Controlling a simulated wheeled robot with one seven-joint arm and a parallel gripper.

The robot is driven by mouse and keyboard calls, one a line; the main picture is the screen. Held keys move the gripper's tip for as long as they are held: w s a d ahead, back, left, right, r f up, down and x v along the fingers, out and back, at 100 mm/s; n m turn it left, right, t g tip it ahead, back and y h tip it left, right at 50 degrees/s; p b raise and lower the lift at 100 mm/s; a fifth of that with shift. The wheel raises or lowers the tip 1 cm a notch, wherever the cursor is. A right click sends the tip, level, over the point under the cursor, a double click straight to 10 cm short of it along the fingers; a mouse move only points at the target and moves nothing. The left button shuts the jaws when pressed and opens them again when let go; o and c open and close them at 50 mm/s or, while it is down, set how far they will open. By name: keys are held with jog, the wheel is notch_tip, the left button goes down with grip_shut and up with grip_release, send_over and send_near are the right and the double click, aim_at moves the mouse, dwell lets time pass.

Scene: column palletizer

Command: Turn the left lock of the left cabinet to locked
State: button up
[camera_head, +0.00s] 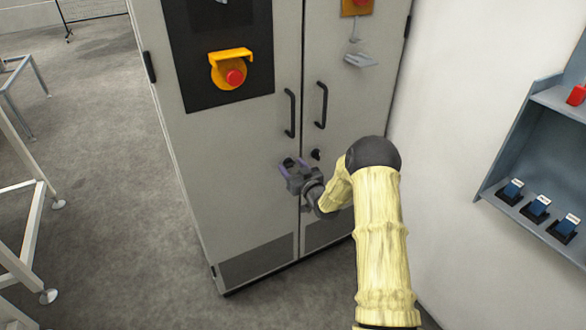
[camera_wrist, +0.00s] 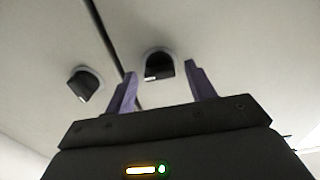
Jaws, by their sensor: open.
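The left cabinet (camera_head: 205,170) is a tall grey double-door cabinet facing me. The left lock is a black knob on the left door, beside the door seam. In the wrist view, which appears turned over, the left lock (camera_wrist: 158,64) shows between the fingertips. My gripper (camera_head: 290,164) is in front of the left door, near the seam and below the handles. Its purple fingers (camera_wrist: 160,72) are open, with a gap to the knob on each side. Whether the tips reach past the knob's face is unclear. The right lock (camera_head: 315,154) also shows in the wrist view (camera_wrist: 83,84).
Two black door handles (camera_head: 290,113) (camera_head: 321,105) stand out just above the locks. A yellow-framed red button (camera_head: 235,77) sits higher on the left door. A grey shelf (camera_head: 520,205) with blue items is at right. Open floor (camera_head: 100,150) lies left.

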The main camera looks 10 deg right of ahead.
jog(key=c, duration=1)
